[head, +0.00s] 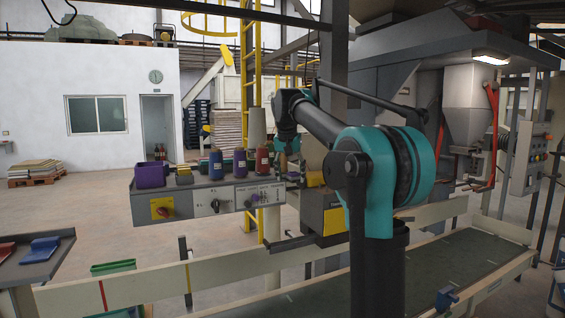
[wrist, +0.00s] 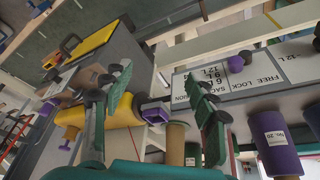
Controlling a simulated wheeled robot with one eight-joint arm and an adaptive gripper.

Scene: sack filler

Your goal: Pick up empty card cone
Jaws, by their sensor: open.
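The brown card cone (wrist: 177,145) shows bare in the wrist view, low in the picture, with no thread seen on it. It lies in the gap between the fingers in the picture, nearer the right finger; I cannot tell the depth between them. My gripper (wrist: 161,85) is open, its green fingers spread with nothing seen held. In the head view my gripper (head: 289,143) is small and partly hidden by my arm, at the right end of the grey control shelf (head: 197,194). I cannot make out the card cone clearly there.
Purple (head: 240,161), red (head: 262,160) and blue (head: 216,164) thread cones stand on the shelf, with a purple bin (head: 150,175) at its left end. In the wrist view a labelled purple cone (wrist: 276,142) stands right of the card cone. A conveyor (head: 440,268) runs below.

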